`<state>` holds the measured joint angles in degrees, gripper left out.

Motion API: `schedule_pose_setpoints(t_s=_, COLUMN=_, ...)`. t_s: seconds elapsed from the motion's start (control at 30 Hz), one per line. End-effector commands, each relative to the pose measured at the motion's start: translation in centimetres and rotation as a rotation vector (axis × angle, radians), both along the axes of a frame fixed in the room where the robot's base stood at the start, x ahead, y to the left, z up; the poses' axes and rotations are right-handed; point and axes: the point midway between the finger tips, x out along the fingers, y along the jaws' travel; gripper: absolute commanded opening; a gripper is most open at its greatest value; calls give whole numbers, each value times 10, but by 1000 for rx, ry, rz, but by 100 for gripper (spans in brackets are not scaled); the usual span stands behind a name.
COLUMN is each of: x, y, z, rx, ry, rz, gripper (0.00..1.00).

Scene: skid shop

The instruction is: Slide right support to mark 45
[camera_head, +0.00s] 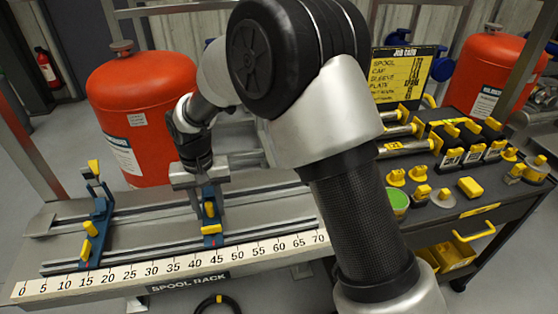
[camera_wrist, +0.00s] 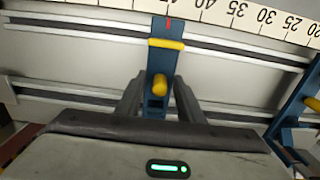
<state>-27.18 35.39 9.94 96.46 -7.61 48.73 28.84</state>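The right support (camera_head: 211,224) is a blue bracket with yellow knobs, standing upright on the rails of the spool rack. Its foot is at about the 45 label of the white scale (camera_head: 170,269). In the wrist view the right support (camera_wrist: 159,62) has a red pointer at the scale's edge, left of the 40 label; the 45 label is cut off. My gripper (camera_head: 203,183) is over the support's top. In the wrist view my gripper (camera_wrist: 159,90) has one finger on each side of the support, with visible gaps beside the yellow knob.
A red tank (camera_head: 140,100) stands behind the rack. A dark cart (camera_head: 440,220) with yellow-handled parts stands at right. The rails between the supports are clear.

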Motion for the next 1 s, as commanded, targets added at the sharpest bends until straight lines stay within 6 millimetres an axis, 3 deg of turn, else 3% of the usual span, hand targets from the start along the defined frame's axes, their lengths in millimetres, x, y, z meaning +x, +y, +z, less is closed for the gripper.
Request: schedule_pose_setpoints(t_s=1.0, x=0, y=0, z=71, rx=-1, ry=1, rz=0, gripper=34)
